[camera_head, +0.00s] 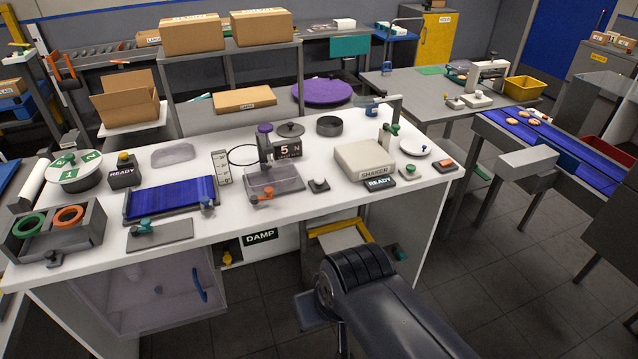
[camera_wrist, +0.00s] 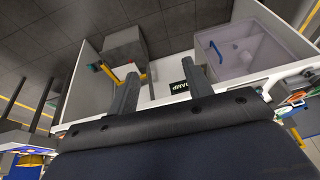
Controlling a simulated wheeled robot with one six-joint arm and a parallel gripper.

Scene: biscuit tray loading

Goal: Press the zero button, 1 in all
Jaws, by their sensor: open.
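No button in view carries a readable zero label. A grey gauge (camera_head: 287,149) on the white bench reads "5 N" beside a clear plate. Small buttons on the bench include an orange-red one (camera_head: 445,163) at the right end, a green one (camera_head: 408,171) left of it, and a yellow one (camera_head: 123,157) on a READY box at the left. My gripper (camera_wrist: 160,66) is open and empty in the wrist view, its two fingers apart and facing the bench's lower front. In the head view my dark arm is in front of the bench; the fingertips cannot be made out.
The white bench (camera_head: 232,237) holds a blue belt tray (camera_head: 171,198), a SHAKER box (camera_head: 371,160) and a bin of rings (camera_head: 57,258). Below it are a DAMP sign (camera_head: 261,237) and a clear box (camera_head: 150,290). Dark floor (camera_head: 510,285) is free at the right.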

